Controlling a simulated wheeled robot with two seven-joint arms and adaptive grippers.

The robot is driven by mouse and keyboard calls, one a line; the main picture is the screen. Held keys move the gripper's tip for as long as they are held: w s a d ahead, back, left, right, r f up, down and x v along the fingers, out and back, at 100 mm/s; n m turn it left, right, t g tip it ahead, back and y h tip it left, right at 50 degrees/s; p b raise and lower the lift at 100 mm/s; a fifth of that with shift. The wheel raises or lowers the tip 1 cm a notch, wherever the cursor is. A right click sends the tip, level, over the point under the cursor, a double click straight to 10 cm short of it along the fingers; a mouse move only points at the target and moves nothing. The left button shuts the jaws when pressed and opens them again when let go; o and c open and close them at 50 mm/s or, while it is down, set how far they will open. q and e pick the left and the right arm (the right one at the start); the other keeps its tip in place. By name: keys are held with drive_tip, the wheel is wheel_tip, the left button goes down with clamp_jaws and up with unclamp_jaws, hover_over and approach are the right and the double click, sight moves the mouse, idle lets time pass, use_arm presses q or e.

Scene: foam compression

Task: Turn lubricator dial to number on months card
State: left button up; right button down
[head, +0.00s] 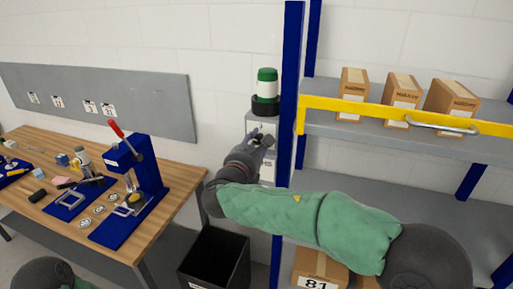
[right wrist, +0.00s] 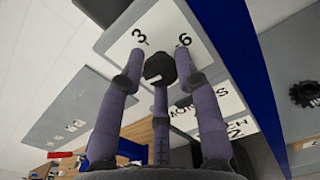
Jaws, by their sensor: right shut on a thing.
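The lubricator's black dial (right wrist: 159,69) shows in the right wrist view on a pale panel (right wrist: 115,38) marked 3 and 6. A short white line marks the dial. My right gripper (head: 263,141) is shut on the dial, its fingers around it; in the right wrist view the gripper (right wrist: 160,85) hides much of the dial's surroundings. A white surface lettered MONTHS (right wrist: 202,108) is partly behind the fingers; a 2 shows on it, and I cannot read the rest. In the head view the arm and hand cover the dial. My left gripper is out of view.
A green-and-white canister (head: 266,84) stands in a black holder above the hand. A blue shelf post (head: 290,100) is close at its right. The workbench (head: 180,190) with a blue press (head: 140,175) is left, and a black bin (head: 215,258) is below.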

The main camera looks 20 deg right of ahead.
drive_tip(key=m+b, duration=0.4)
drive_tip(key=b, duration=0.1)
drive_tip(key=m+b, duration=0.5)
drive_tip(key=b, duration=0.1)
drive_tip(key=m+b, duration=0.4)
drive_tip(key=b, duration=0.2)
drive_tip(key=shift+s+d+m, duration=0.1)
drive_tip(key=shift+d+m, duration=0.15)
drive_tip(key=shift+m, duration=0.05)
drive_tip(key=shift+m+b, duration=1.4)
drive_tip(key=shift+b, duration=0.15)
drive_tip(key=c, duration=1.2)
unclamp_jaws()
drive_tip(key=o, duration=0.3)
drive_tip(key=shift+s+d, duration=0.1)
drive_tip(key=shift+d, duration=0.05)
drive_tip(key=shift+a, duration=0.25)
drive_tip(key=v, duration=1.1)
drive_tip(key=shift+s+a, duration=0.2)
drive_tip(key=shift+s, duration=0.1)
